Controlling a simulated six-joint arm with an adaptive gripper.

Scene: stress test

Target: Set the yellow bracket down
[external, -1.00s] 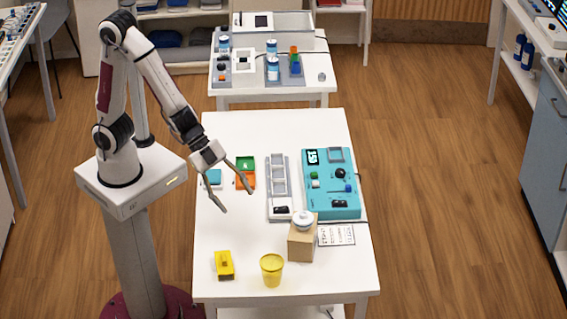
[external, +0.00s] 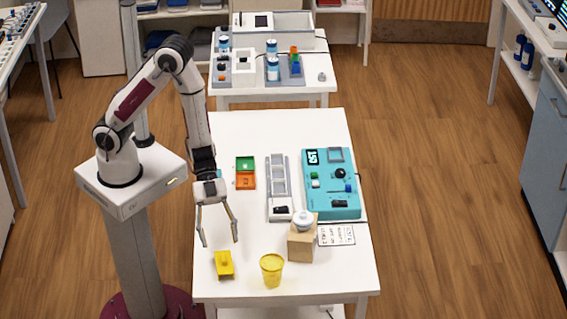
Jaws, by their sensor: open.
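The yellow bracket (external: 224,264) rests on the white table near its front left corner. My gripper (external: 220,243) is open and empty, pointing down. Its fingertips appear just above and behind the bracket in the external view, apart from it. The exact height of the fingertips over the table is hard to tell.
A yellow cup (external: 271,270) stands right of the bracket. A wooden block (external: 302,243) with a white round-lidded thing (external: 303,220) stands behind it. A grey tray (external: 279,187), a teal device (external: 331,185) and green and orange bins (external: 245,173) lie further back.

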